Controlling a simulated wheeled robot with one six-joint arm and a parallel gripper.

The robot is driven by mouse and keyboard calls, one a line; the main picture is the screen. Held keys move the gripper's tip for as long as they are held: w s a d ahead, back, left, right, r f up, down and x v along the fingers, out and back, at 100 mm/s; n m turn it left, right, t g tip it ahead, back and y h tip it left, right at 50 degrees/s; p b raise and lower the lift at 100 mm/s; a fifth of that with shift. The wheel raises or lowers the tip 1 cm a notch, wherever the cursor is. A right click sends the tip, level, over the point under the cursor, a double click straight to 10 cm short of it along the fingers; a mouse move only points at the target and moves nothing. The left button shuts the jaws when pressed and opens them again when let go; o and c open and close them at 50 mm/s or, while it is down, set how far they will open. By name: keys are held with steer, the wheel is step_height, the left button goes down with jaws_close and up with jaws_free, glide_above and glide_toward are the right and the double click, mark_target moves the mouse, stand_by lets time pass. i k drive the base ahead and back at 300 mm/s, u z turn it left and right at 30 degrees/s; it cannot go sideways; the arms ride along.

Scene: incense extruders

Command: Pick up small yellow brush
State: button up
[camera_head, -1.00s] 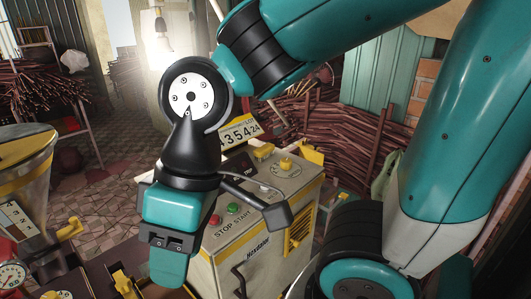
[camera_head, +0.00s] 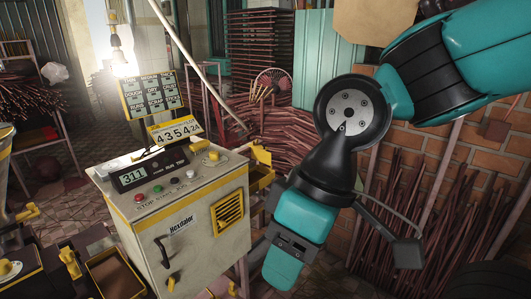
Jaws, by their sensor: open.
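I cannot make out a small yellow brush for certain. A small yellow piece (camera_head: 200,146) is on top of the cream control cabinet (camera_head: 190,215), near its back right corner; it is too small to tell whether it is the brush. My gripper (camera_head: 283,268) hangs to the right of the cabinet, pointing down, with teal housing and a teal finger. It is open, with nothing seen in it. The gap between the fingers is hidden from this side.
The cabinet carries a lit display (camera_head: 132,175), buttons and a number plate (camera_head: 175,129). A yellow-edged tray (camera_head: 118,275) is at the lower left. Bundles of reddish sticks (camera_head: 400,205) lean on the brick wall at right. A pale pole (camera_head: 190,60) slants behind the cabinet.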

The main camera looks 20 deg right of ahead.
mark_target(198, 147)
steer(key=z, duration=1)
steer(key=i, duration=1.85)
steer(key=u, duration=0.95)
steer(key=i, duration=0.55)
steer(key=u, duration=0.35)
